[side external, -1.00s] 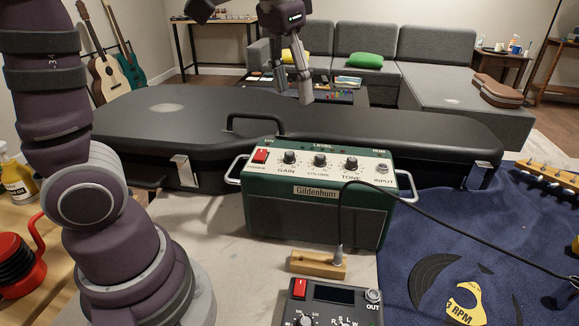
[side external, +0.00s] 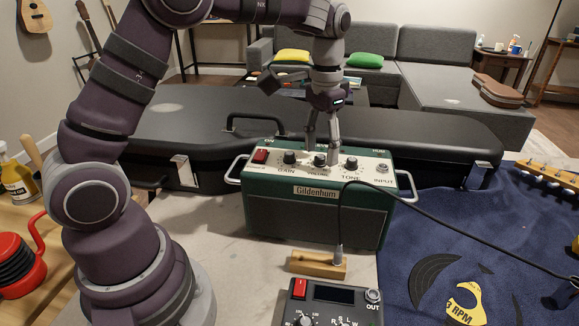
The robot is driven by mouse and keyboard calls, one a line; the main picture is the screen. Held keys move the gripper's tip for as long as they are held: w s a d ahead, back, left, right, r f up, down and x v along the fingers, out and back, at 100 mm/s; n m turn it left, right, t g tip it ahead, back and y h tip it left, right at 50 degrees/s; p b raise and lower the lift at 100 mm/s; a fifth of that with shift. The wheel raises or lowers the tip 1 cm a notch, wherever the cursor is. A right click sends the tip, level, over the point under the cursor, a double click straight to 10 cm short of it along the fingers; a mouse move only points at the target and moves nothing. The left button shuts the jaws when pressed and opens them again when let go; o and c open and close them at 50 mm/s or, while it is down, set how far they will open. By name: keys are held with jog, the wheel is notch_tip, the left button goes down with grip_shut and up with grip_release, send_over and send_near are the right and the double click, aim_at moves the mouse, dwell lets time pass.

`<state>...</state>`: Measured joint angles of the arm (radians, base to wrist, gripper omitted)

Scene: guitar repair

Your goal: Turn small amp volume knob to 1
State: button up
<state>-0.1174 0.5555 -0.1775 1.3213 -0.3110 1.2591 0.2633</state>
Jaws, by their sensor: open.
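The small green Gildenhum amp (side external: 315,205) stands upright with a cream control panel on top. Its volume knob (side external: 319,160) is the middle black knob, between the gain knob (side external: 289,158) and the tone knob (side external: 351,164). My gripper (side external: 322,158) points down over the panel, its fingers apart on either side of the volume knob. I cannot tell whether the fingers touch it. The knob's pointer and the numbers around it are too small to read, and the fingers partly hide the panel behind.
A red power switch (side external: 261,156) sits left of the gain knob. A black cable (side external: 450,224) runs over the blue cloth (side external: 420,245). A black guitar case (side external: 200,125) lies behind the amp. A black pedal (side external: 333,304) and wooden block (side external: 318,264) lie in front.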

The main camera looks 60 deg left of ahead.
jog(key=shift+f, duration=0.45)
grip_shut()
jog(key=shift+n, duration=2.8)
